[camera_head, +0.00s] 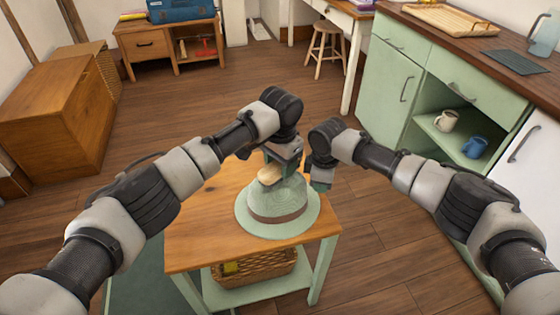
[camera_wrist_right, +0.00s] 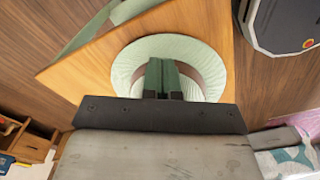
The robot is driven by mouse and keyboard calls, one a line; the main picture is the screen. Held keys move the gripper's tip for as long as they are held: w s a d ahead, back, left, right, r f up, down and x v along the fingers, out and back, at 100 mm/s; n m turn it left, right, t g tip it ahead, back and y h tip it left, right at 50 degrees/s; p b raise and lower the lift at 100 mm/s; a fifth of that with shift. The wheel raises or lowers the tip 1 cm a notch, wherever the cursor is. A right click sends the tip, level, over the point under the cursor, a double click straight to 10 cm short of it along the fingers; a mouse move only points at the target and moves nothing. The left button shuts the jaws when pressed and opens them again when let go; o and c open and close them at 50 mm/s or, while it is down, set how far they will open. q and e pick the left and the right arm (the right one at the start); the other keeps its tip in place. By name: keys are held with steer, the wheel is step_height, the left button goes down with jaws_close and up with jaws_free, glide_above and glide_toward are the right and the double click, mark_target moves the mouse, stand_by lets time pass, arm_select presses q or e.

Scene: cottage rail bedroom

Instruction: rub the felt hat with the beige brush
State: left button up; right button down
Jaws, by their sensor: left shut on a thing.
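The felt hat (camera_head: 252,214), pale green with a brown band, sits brim down on the small wooden table. It also shows in the right wrist view (camera_wrist_right: 125,72). My left gripper (camera_head: 277,163) is over the crown, shut on the beige brush (camera_head: 270,176). The brush is at the top of the crown and seems to touch it; the exact contact is hard to tell. My right gripper (camera_head: 321,180) hangs beside the hat at the right, above the brim side. Its green fingers (camera_wrist_right: 162,75) look close together and empty, in front of the hat in the wrist view.
The small table (camera_head: 195,245) has a wicker basket (camera_head: 255,270) on its lower shelf. A green cabinet (camera_head: 388,90) with mugs on an open shelf stands at the right. A wooden chest (camera_head: 50,125) is at the left. Open floor lies behind the table.

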arm_select(q)
steer(key=shift+f, duration=1)
stand_by(0.4)
steer(key=shift+w+d+r, duration=0.1)
steer(key=shift+w+d, duration=0.1)
steer(key=shift+d, duration=0.55)
steer(key=shift+w+d, duration=0.2)
steer(key=shift+d, duration=0.55)
steer(key=shift+w+d+r, duration=0.1)
steer(key=shift+d+r, duration=0.05)
steer(key=shift+d, duration=0.55)
arm_select(e)
steer(key=shift+s+a, duration=0.1)
steer(key=shift+a, duration=0.2)
arm_select(q)
steer(key=shift+a, duration=0.1)
steer(key=shift+s+a+r, duration=0.1)
steer(key=shift+s+a, duration=0.1)
steer(key=shift+a, duration=0.5)
steer(key=shift+s+a, duration=0.2)
steer(key=shift+a, duration=0.45)
steer(key=shift+c, duration=0.2)
steer(key=shift+s+a, duration=0.15)
steer(key=shift+a, duration=0.45)
arm_select(e)
steer(key=shift+d, duration=0.25)
arm_select(q)
steer(key=shift+a+r, duration=0.1)
steer(key=shift+r, duration=2.9)
